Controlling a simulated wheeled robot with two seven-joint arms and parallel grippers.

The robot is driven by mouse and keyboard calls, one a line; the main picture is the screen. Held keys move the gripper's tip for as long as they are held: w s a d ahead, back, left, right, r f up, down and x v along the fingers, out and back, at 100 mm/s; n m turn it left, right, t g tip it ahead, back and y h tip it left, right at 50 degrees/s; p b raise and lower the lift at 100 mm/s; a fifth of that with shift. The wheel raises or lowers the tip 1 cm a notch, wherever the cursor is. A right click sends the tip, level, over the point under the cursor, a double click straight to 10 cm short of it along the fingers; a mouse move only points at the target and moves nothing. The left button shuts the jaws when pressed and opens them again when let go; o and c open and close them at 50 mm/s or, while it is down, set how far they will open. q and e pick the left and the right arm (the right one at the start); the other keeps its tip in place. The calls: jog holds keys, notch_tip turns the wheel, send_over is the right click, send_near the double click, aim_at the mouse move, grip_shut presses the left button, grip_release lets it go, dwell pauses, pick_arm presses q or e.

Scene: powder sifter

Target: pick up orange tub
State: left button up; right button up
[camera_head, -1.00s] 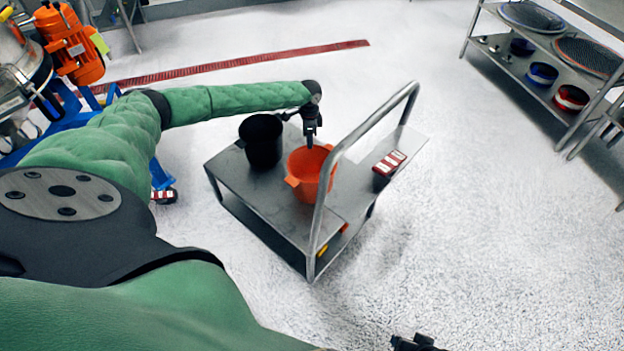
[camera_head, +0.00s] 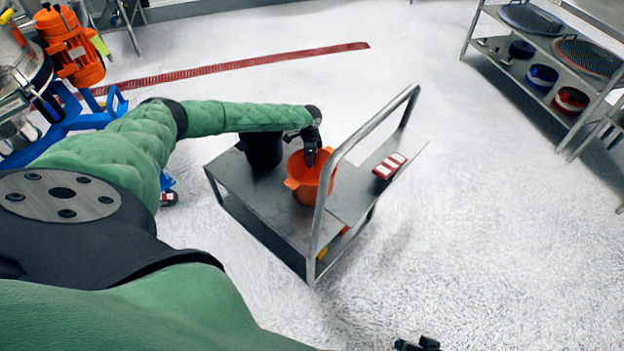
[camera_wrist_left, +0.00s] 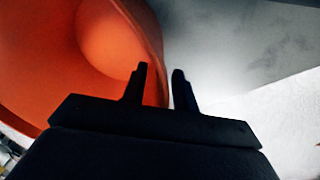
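The orange tub (camera_head: 302,183) stands upright on the grey cart's top, beside the black bucket. It also fills the upper left of the left wrist view (camera_wrist_left: 50,65). My left gripper (camera_head: 311,160) is down at the tub's rim. In the left wrist view its two fingers (camera_wrist_left: 160,72) are apart, with the tub's wall edge showing between them. I cannot tell whether either finger touches the wall. Only a small dark part of my right gripper (camera_head: 418,344) shows at the bottom edge, away from the cart.
The cart (camera_head: 245,198) has a raised metal handle (camera_head: 368,140) close to the tub's right. The black bucket (camera_head: 264,152) is partly hidden by my left forearm. A red-and-white item (camera_head: 389,166) lies on the cart's right. A shelf (camera_head: 545,70) stands far right; open floor lies between.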

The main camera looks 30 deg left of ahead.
pick_arm(q)
grip_shut()
jog(key=shift+r, duration=0.15)
